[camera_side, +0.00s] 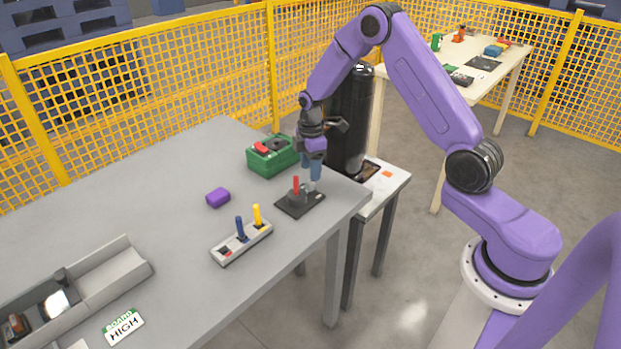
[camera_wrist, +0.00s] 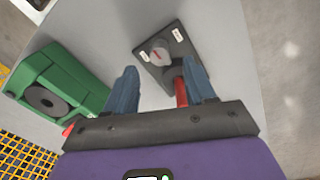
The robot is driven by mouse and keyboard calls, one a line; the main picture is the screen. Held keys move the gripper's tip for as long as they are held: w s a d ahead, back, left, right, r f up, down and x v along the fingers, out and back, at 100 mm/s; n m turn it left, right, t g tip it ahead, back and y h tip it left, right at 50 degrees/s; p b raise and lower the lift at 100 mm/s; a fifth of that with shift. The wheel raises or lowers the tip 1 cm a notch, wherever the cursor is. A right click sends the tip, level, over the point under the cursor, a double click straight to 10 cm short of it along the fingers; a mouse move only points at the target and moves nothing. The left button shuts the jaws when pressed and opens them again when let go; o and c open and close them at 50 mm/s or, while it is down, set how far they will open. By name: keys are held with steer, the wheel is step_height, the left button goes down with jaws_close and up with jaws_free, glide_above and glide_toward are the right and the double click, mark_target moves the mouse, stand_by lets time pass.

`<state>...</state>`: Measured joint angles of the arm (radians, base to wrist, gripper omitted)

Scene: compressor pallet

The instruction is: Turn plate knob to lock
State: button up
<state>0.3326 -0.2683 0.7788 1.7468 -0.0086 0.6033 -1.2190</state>
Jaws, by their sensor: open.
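A dark plate (camera_side: 291,206) lies near the right end of the grey table. It carries a grey round knob with a red mark, and a red upright lever (camera_side: 296,186). In the wrist view the plate (camera_wrist: 183,47) bears two small white labels, and the knob (camera_wrist: 158,50) sits just beyond the fingertips. The red lever (camera_wrist: 181,92) shows beside the right finger; I cannot tell if they touch. My gripper (camera_side: 312,172) points down over the plate, its blue fingers apart with nothing between them. It also shows in the wrist view (camera_wrist: 158,75).
A green box (camera_side: 272,157) with a red part stands behind the plate. A purple block (camera_side: 218,197) and a panel with blue and yellow levers (camera_side: 241,243) lie to the left. A black cylinder (camera_side: 350,120) stands behind my gripper.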

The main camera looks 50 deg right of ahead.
mark_target(310, 185)
steer(key=shift+f, duration=2.25)
jaws_close()
